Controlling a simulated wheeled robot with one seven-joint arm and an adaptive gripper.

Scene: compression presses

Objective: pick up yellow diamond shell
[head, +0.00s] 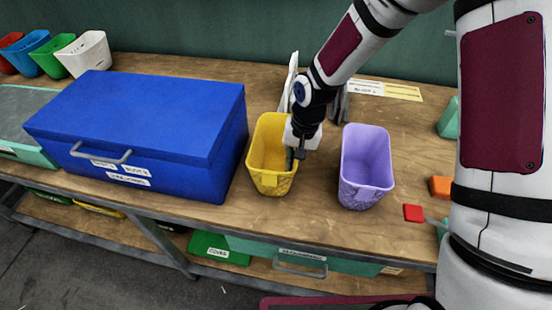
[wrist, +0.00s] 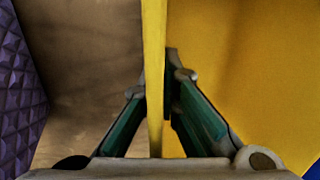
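The yellow shell (head: 268,183) is an open-topped bin with a diamond pattern low on its front. It stands upright on the workbench in the head view, between the blue box and the purple bin. My gripper (head: 300,153) points down at its right wall. In the wrist view, the yellow wall (wrist: 154,60) runs between the two fingers of my gripper (wrist: 157,88). The fingers converge with one on each side, and the tips look closed against it. The far side of the pinch is hidden in the head view.
A purple bin (head: 366,170) stands close on the right; its textured side (wrist: 18,90) shows in the wrist view. A large blue box (head: 150,120) stands on the left. Small red (head: 413,213) and orange (head: 440,187) blocks lie at the right. Several bins stand at back left.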

